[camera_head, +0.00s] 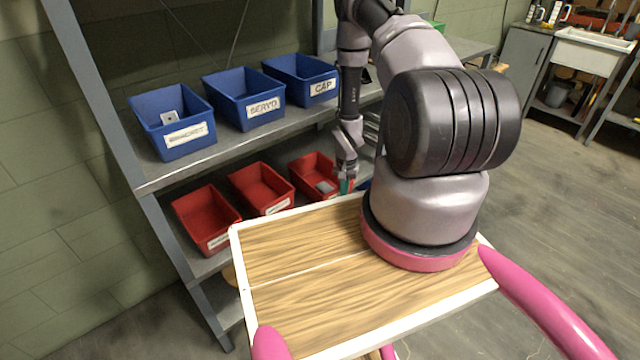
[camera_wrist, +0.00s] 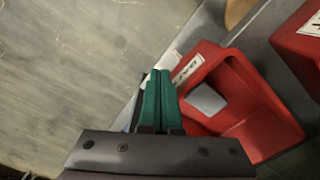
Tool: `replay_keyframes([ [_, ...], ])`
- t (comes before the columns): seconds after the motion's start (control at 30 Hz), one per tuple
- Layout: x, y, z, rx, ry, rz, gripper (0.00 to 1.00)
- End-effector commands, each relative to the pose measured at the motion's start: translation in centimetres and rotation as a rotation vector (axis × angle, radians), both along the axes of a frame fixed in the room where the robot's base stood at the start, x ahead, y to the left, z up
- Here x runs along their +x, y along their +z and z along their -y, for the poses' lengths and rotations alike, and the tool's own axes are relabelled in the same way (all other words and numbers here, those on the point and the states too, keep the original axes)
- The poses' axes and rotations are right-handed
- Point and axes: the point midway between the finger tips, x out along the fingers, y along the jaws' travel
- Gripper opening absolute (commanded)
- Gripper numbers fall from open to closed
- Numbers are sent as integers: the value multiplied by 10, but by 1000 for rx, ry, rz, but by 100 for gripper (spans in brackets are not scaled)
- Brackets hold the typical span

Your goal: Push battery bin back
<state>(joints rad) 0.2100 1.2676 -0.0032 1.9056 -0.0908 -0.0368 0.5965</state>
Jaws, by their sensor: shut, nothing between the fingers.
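Three red bins stand in a row on the lower shelf; their labels are too small or too oblique to read, so I cannot tell by name which is the battery bin. The right-hand red bin (camera_head: 308,168) holds a flat grey piece and is nearest my gripper (camera_head: 346,186). In the wrist view that red bin (camera_wrist: 262,112) shows the grey piece (camera_wrist: 206,100) inside and a white label on its front. My gripper (camera_wrist: 160,78) has its teal fingers shut together and empty, at the bin's front edge beside the label. I cannot tell whether they touch it.
The middle red bin (camera_head: 260,188) and left red bin (camera_head: 205,218) share the lower shelf. Blue bins marked SERVO (camera_head: 245,98) and CAP (camera_head: 300,80), plus another blue bin (camera_head: 172,120), stand on the shelf above. My wooden-topped base is close in front of the shelves. Open floor lies to the right.

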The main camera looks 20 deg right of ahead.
Motion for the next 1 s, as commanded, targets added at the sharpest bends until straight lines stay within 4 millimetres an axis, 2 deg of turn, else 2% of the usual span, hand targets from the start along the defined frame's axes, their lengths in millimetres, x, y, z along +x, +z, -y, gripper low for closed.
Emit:
replay_keyframes([
  [1.0,0,-41,0,0,0,0,0],
])
